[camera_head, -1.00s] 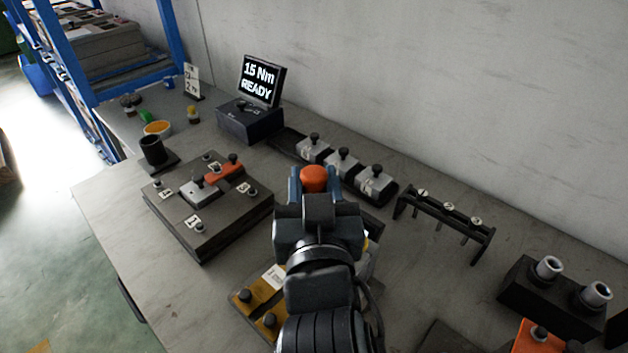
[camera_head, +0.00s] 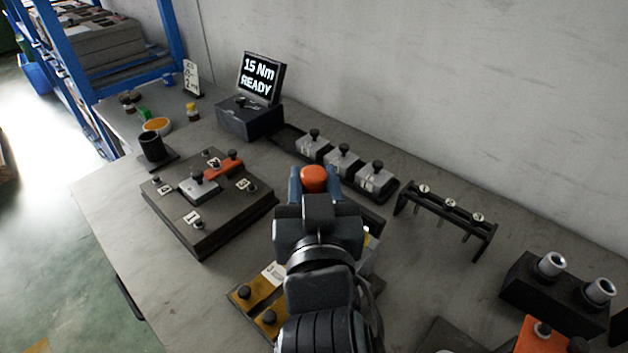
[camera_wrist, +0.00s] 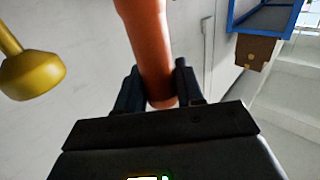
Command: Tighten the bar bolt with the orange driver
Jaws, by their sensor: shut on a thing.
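My gripper (camera_head: 314,188) is shut on the orange driver (camera_head: 314,177), whose rounded orange top shows between the blue-grey fingers in the head view. In the wrist view the orange driver (camera_wrist: 150,50) runs up between the two dark fingers and out of the top edge; its tip is out of sight. Left of my gripper is a dark square plate (camera_head: 215,240) with numbered labels and several dark knobs. A grey block (camera_head: 200,190) and an orange bar (camera_head: 226,164) sit on it. Which knob or bolt is the bar bolt, I cannot tell.
A screen (camera_head: 262,80) reads "15 Nm READY". Grey blocks with knobs (camera_head: 343,163) stand in a tray behind my gripper. A dark rack (camera_head: 445,220) and a two-socket block (camera_head: 545,295) are at right. A black cup (camera_head: 151,147) stands left. Bare table lies front left.

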